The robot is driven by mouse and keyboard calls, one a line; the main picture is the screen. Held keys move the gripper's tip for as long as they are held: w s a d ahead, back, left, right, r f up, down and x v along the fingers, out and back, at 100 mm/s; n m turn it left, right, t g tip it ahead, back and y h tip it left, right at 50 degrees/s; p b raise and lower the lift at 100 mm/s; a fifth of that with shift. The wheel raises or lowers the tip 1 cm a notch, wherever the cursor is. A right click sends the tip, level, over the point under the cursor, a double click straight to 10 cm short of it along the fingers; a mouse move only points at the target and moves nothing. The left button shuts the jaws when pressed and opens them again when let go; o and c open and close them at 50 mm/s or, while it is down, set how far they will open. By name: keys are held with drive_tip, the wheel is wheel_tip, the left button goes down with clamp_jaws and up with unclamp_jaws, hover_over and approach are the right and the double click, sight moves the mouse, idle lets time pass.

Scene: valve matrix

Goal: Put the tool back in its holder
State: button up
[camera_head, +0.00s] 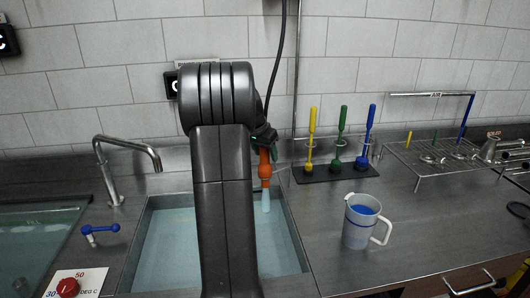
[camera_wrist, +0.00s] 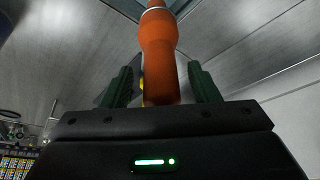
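An orange tool (camera_head: 265,164) hangs over the sink, with a pale blue length below its lower end. I cannot tell whether that length is part of the tool or water. My gripper (camera_head: 263,135) points down at its top, partly hidden behind my arm. In the wrist view my gripper (camera_wrist: 163,85) has its green fingers either side of the orange tool (camera_wrist: 159,60). Narrow gaps show on both sides, so the fingers look open around it. A dark hose comes down from above behind my arm. I cannot clearly identify the tool's holder.
The sink (camera_head: 170,245) has a tap (camera_head: 125,150) at its left. A dark rack (camera_head: 338,172) holds yellow, green and blue tools to the right. A jug (camera_head: 360,228) stands on the counter. A wire rack (camera_head: 435,155) is farther right.

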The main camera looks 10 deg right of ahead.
drive_tip(key=v, duration=1.3)
drive_tip(key=shift+r+b, duration=0.35)
drive_tip(key=shift+b, duration=0.1)
drive_tip(key=shift+s+a+f, duration=0.1)
drive_tip(key=shift+a, duration=0.05)
drive_tip(key=p+x, duration=0.1)
drive_tip(key=x, duration=1.2)
drive_tip(key=shift+f, duration=0.15)
drive_tip(key=shift+r, duration=0.2)
